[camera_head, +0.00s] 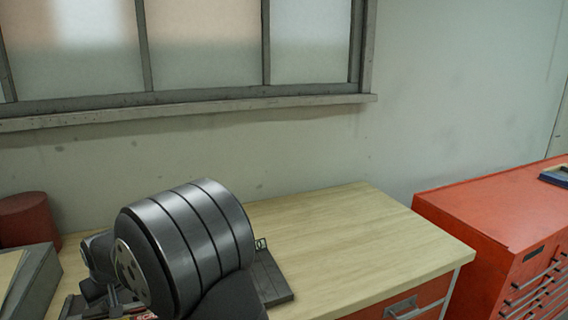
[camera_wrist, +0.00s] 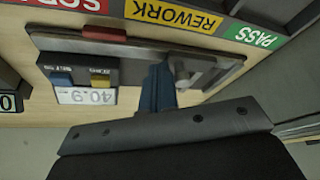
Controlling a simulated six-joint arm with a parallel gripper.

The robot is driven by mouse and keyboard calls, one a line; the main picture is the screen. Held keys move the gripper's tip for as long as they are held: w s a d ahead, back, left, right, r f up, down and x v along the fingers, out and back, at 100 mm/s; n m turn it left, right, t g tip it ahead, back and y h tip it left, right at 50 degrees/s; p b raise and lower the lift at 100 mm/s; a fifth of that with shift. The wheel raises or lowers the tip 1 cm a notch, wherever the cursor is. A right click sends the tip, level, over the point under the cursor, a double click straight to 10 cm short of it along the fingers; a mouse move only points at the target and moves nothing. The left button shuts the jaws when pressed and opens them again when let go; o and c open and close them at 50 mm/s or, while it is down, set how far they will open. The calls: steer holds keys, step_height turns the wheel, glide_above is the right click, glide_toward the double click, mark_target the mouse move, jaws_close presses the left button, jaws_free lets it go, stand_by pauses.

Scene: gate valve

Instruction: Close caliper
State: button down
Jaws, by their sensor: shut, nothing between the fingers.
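The caliper (camera_wrist: 88,73) lies on the wooden bench in the wrist view, its long dark beam running across the upper part of the picture. Its slider carries a display (camera_wrist: 86,96) that appears to read 40.9, with a blue and a yellow button. A red piece shows on the beam's upper edge. My gripper (camera_wrist: 157,88) has its blue fingers shut and empty, just right of the display, over or beside the beam. I cannot tell whether they touch the caliper. A grey rounded part sits right of the fingers. In the head view my arm hides the caliper and the gripper.
Bins labelled REWORK (camera_wrist: 173,13) and PASS (camera_wrist: 254,36) stand along the top of the wrist view, with a red-labelled one beside them. The bench (camera_head: 345,235) is clear at right in the head view. A red tool cabinet (camera_head: 490,215) stands right of it.

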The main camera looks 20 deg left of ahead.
mark_target(95, 308)
steer(key=shift+s+a, duration=1.45)
steer(key=shift+r, duration=0.15)
stand_by(0.3)
steer(key=shift+r, duration=0.35)
steer(key=shift+w+d, duration=0.1)
steer(key=shift+w+d, duration=0.25)
steer(key=shift+w+d, duration=0.1)
steer(key=shift+r, duration=3.5)
